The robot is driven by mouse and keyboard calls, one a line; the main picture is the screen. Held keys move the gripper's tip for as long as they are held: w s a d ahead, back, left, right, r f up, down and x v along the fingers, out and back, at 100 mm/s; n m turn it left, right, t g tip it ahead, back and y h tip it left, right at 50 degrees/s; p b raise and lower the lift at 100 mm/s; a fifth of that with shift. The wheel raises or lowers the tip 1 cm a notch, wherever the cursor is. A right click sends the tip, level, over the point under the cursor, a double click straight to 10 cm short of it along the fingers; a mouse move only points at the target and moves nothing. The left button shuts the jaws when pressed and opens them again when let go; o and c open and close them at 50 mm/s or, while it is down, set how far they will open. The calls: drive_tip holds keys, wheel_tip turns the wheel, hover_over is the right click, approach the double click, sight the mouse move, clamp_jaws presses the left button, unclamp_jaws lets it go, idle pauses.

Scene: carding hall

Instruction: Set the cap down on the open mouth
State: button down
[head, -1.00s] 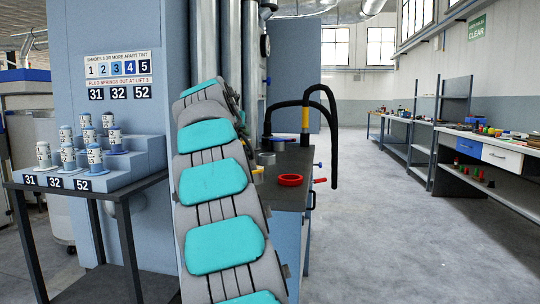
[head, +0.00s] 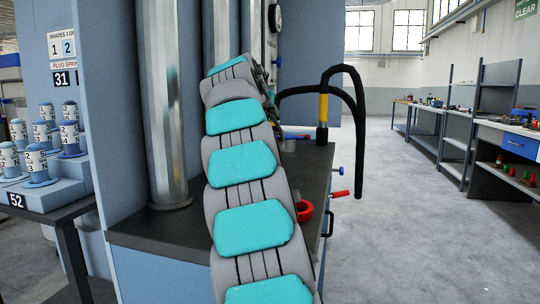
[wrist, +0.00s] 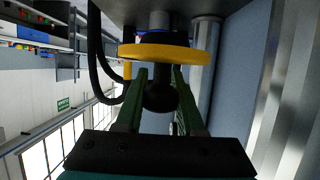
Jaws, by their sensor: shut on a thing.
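The cap shows in the wrist view as a yellow disc (wrist: 165,52) with a black knob (wrist: 160,97). My gripper (wrist: 160,92) has its two green fingers on either side of the knob and is shut on it. Beyond the disc, a short grey stub (wrist: 160,20) with a dark, blue-edged ring stands against the dark worktop. It may be the open mouth; its opening is hidden by the cap. I cannot tell whether cap and stub touch. In the head view my arm hides the gripper and cap.
The dark worktop (head: 150,228) carries a red ring (head: 303,210), a small grey cup (head: 288,145) and a black hose with a yellow collar (head: 323,108). Metal pipes (head: 162,100) rise at the back. A bobbin stand (head: 72,168) is at left. Floor at right is clear.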

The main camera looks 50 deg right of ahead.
wheel_tip(320, 180, down, 9)
drive_tip(key=b, duration=0.6)
drive_tip(key=shift+a, duration=0.1)
drive_tip(key=shift+f+b, duration=0.3)
drive_tip(key=shift+f, duration=0.1)
drive_tip(key=shift+f, duration=0.25)
drive_tip(key=c, duration=0.5)
unclamp_jaws()
drive_tip(key=shift+s+r+p, duration=0.1)
drive_tip(key=shift+r+p, duration=0.3)
drive_tip(key=shift+r, duration=0.35)
drive_tip(key=v, duration=1.2)
